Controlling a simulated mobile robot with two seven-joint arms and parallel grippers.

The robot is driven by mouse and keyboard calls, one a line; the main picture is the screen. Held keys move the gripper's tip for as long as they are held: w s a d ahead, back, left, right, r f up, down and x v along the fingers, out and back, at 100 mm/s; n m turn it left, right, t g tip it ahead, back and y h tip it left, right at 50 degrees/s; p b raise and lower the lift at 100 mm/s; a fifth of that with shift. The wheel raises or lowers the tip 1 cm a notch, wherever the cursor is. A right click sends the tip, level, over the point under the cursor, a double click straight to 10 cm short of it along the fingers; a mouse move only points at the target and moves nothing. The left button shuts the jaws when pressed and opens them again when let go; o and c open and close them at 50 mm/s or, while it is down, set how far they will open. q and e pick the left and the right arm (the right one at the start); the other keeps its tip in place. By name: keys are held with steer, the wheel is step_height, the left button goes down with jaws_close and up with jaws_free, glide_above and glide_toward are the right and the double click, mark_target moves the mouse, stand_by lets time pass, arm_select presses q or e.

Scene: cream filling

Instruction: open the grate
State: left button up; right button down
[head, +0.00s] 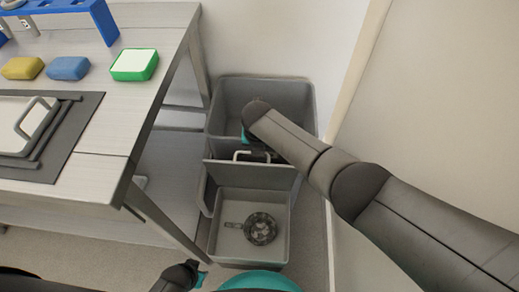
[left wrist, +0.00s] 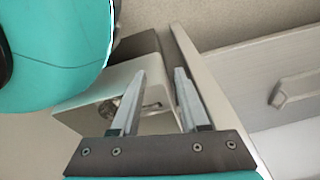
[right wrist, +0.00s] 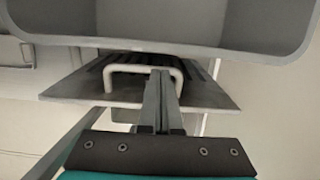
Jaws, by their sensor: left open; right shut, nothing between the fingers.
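A grey panel with a white bar handle (head: 252,155) stands across the two grey bins in the head view; I take it for the grate (head: 245,174). In the right wrist view the handle (right wrist: 112,75) arches over a grey plate (right wrist: 75,88) with dark slats behind it. My right gripper (right wrist: 160,73) is shut and empty, its fingers in front of the handle; whether they touch it I cannot tell. In the head view my right arm mostly hides this gripper.
The front bin (head: 282,215) holds a round patterned pan-like item (head: 261,229); the back bin (head: 300,95) stands by the wall. A table (head: 160,35) at left bears sponges, a green-edged block (head: 134,64) and a dark mat (head: 85,125) with a handled plate. A wall closes off the right.

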steer(key=shift+s, duration=0.1)
arm_select(q)
steer(key=s+a+p, duration=0.2)
steer(key=s+p, duration=0.3)
steer(key=s, duration=0.2)
steer(key=shift+r, duration=0.4)
arm_select(e)
steer(key=v, duration=0.7)
steer(key=shift+r, duration=0.25)
arm_select(q)
steer(key=shift+s, duration=0.1)
